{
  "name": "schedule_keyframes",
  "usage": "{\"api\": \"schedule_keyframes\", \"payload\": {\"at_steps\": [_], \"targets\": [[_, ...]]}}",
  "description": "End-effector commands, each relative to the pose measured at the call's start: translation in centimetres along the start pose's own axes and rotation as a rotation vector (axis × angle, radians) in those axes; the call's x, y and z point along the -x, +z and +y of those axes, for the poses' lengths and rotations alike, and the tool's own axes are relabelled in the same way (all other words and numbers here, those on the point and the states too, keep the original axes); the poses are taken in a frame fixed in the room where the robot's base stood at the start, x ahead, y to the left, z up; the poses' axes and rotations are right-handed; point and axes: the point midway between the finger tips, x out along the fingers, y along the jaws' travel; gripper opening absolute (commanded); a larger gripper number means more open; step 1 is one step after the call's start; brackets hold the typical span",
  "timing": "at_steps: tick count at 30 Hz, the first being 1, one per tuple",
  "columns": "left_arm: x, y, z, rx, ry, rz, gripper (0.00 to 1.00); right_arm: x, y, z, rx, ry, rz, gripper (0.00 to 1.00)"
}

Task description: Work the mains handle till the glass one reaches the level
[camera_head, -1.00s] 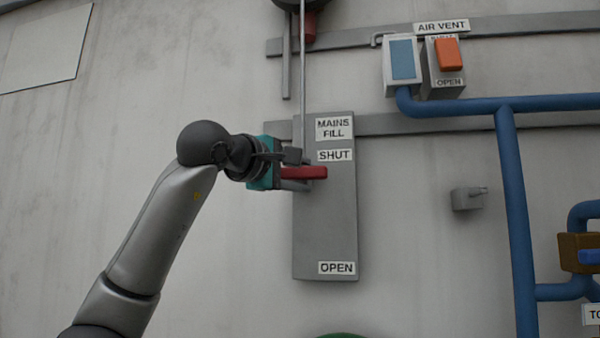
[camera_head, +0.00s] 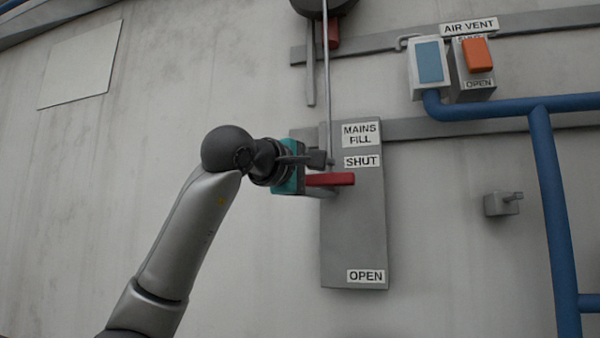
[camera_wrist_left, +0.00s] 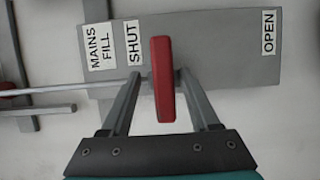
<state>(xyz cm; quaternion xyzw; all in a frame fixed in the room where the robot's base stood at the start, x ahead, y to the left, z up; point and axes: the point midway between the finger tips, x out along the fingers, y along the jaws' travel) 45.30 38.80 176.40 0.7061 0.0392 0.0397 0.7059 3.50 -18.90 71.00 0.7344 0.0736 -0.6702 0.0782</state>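The red mains handle (camera_head: 340,179) sticks out level from the grey MAINS FILL plate (camera_head: 353,235), just below its SHUT label (camera_head: 362,161). The OPEN label (camera_head: 366,276) is at the plate's bottom. My left gripper (camera_head: 324,176) is at the handle, one finger above it and one below. In the left wrist view the handle (camera_wrist_left: 162,80) stands between the two fingers (camera_wrist_left: 162,85), with a visible gap on each side, so the gripper is open around it. No glass or level mark shows. My right gripper is not in view.
A thin rod (camera_head: 327,80) runs up from the handle area to a dark rounded body (camera_head: 322,6). A blue pipe (camera_head: 553,200) runs down the right.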

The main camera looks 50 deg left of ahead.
Motion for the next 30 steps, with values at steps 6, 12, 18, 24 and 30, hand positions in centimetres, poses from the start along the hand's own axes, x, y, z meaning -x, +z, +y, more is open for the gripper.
{"api": "schedule_keyframes", "payload": {"at_steps": [6,12,18,24,30], "targets": [[4.7,-0.1,-0.1,-0.001,0.009,0.001,0.6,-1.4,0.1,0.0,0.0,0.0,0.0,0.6],[9.5,-0.1,0.0,-0.001,0.009,0.001,0.6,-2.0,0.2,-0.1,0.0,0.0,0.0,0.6],[12.9,0.0,0.1,0.001,0.006,-0.001,0.6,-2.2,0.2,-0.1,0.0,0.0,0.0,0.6],[14.2,0.0,0.0,0.0,0.004,-0.001,0.6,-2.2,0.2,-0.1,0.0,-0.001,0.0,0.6],[14.3,0.0,0.0,0.001,0.003,-0.001,0.6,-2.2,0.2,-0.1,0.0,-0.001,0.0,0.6]]}}
